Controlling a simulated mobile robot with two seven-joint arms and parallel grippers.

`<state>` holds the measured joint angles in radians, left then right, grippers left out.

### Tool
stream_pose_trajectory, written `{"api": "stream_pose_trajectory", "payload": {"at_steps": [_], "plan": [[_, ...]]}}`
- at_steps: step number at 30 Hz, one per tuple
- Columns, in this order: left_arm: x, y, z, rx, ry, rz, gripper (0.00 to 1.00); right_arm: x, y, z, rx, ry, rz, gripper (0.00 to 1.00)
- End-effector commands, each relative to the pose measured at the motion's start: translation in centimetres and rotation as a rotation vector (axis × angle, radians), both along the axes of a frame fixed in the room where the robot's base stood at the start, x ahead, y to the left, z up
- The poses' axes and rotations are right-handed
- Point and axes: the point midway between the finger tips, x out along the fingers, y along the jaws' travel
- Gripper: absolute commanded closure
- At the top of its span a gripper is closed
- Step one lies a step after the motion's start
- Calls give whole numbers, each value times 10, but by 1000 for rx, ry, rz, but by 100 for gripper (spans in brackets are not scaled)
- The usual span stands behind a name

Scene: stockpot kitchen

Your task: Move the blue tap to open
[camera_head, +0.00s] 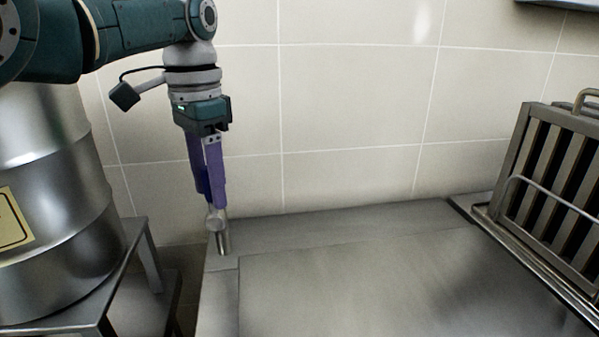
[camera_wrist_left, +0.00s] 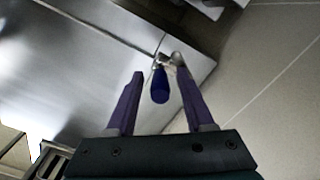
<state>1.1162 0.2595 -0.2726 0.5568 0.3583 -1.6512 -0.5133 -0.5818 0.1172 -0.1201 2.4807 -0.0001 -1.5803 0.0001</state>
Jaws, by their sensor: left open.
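The tap has a metal body (camera_head: 222,240) standing at the left back corner of the steel counter. Its blue handle (camera_wrist_left: 160,86) shows in the left wrist view, lying between the two purple fingers with gaps on both sides. My right gripper is in neither view.
A steel counter (camera_head: 360,275) spreads to the right, mostly bare. A slatted metal rack (camera_head: 545,165) stands at its right end. A large steel drum (camera_head: 55,180) sits on a metal stand at the left. A tiled wall (camera_head: 350,110) rises close behind the tap.

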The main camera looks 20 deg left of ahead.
Motion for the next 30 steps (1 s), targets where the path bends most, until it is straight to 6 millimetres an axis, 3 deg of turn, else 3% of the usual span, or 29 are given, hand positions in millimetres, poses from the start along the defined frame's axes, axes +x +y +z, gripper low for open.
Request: {"api": "stream_pose_trajectory", "payload": {"at_steps": [2,15,30], "plan": [[0,0,0,0,0,0,50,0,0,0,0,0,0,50],[0,0,0,-1,0,0,100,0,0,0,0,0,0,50],[0,0,1,-1,0,0,100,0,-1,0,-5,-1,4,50]]}}
